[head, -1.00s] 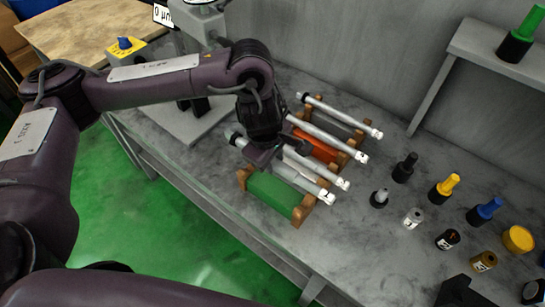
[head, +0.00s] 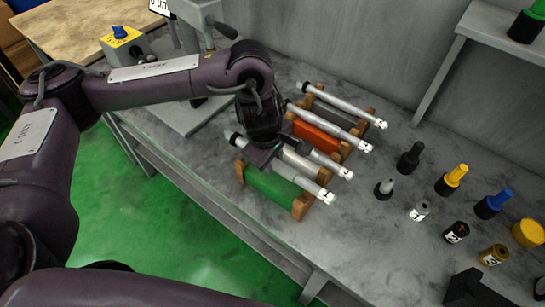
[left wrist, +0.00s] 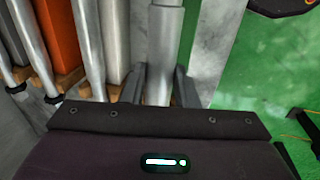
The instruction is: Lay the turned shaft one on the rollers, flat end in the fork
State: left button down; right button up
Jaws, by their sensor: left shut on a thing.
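The front turned shaft (head: 302,186) is a long grey steel bar with a marked white end at lower right. It lies over, or just above, the front rack with the green block (head: 272,188); I cannot tell whether it touches. My left gripper (head: 272,162) is shut on this shaft near its middle. The left wrist view shows the shaft (left wrist: 162,60) between the two fingers (left wrist: 160,88). The end mark is too small to read surely as one. Rollers and fork cannot be made out. My right gripper is not in view.
Other shafts lie close behind, over the pale block, the orange block (head: 316,136) and the grey rack. Several small bottles, including a yellow-topped one (head: 452,181), stand at right. A grey machine stand (head: 184,111) is at back left. Bare bench lies before the bottles.

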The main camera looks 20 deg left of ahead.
pick_arm(q)
jog(key=shift+w+f+b, duration=0.1)
jog(key=shift+f+b, duration=1.65)
jog(key=shift+f, duration=0.15)
jog(key=c, duration=1.1)
grip_release()
jog(key=shift+o, duration=0.2)
jog(key=shift+s+f, duration=0.15)
jog(key=shift+s, duration=0.05)
notch_tip(320, 180, up, 8)
jog(key=s+p, duration=0.1)
jog(key=shift+s+a, duration=0.15)
jog(key=shift+a, duration=0.1)
jog(key=shift+f, duration=0.1)
